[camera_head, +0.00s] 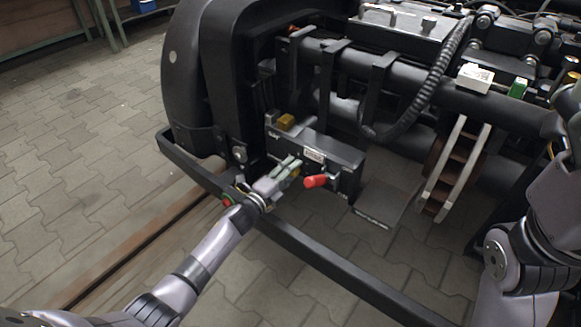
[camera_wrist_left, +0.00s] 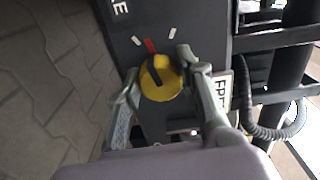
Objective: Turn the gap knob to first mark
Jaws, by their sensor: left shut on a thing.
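The gap knob (camera_wrist_left: 160,80) is a round yellow knob with a dark pointer bar, on a black control box (camera_head: 330,150). In the left wrist view, a red mark lies just beyond it, with a white mark on each side. The bar leans up and left, roughly toward the red mark. My left gripper (camera_head: 285,172) is at the front of the box, its fingers on either side of the knob and shut on it. In the head view the gripper mostly hides the knob. My right arm shows at the right edge, but its gripper fingers are not in view.
A red handle (camera_head: 316,181) sticks out of the box just right of my left gripper. A yellow-brown block (camera_head: 286,121) is on top of the box. A black frame rail (camera_head: 330,265) runs below, and a ribbed hose (camera_head: 440,80) hangs behind. Paved floor lies left.

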